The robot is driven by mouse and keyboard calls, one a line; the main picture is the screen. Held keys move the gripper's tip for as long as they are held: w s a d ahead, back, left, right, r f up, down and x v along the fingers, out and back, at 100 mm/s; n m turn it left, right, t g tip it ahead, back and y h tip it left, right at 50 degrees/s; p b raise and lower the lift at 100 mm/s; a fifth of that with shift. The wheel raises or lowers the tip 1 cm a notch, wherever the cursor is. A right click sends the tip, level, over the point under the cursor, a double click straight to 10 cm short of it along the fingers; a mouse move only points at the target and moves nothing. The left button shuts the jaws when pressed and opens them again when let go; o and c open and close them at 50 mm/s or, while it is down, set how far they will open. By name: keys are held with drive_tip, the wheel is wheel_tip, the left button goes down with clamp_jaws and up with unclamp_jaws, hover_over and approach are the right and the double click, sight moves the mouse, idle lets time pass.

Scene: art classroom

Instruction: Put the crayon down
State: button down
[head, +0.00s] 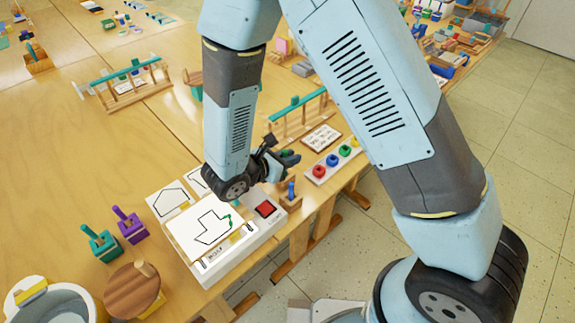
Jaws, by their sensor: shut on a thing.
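My gripper (289,158) is at the end of my arm, small and dark, in the middle of the head view. It is shut on the crayon, above the table edge beyond the white drawing board. The crayon cannot be made out clearly among the dark fingers. The drawing board (211,269) lies at the table's front edge and bears a sheet (200,247) with a black angular outline. A short green mark (230,222) runs along the outline's right side.
Purple (132,229) and teal (103,246) handled blocks, a round wooden lid (126,294) and a grey pot (72,305) stand left of the board. The tabletop (90,150) is clear at left.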

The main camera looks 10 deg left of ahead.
drive_tip(key=shift+w+a+f, duration=0.1)
drive_tip(key=shift+w+f, duration=0.65)
drive_tip(key=shift+f, duration=1.7)
drive_tip(key=c, duration=1.1)
unclamp_jaws()
drive_tip(key=shift+v, duration=3.8)
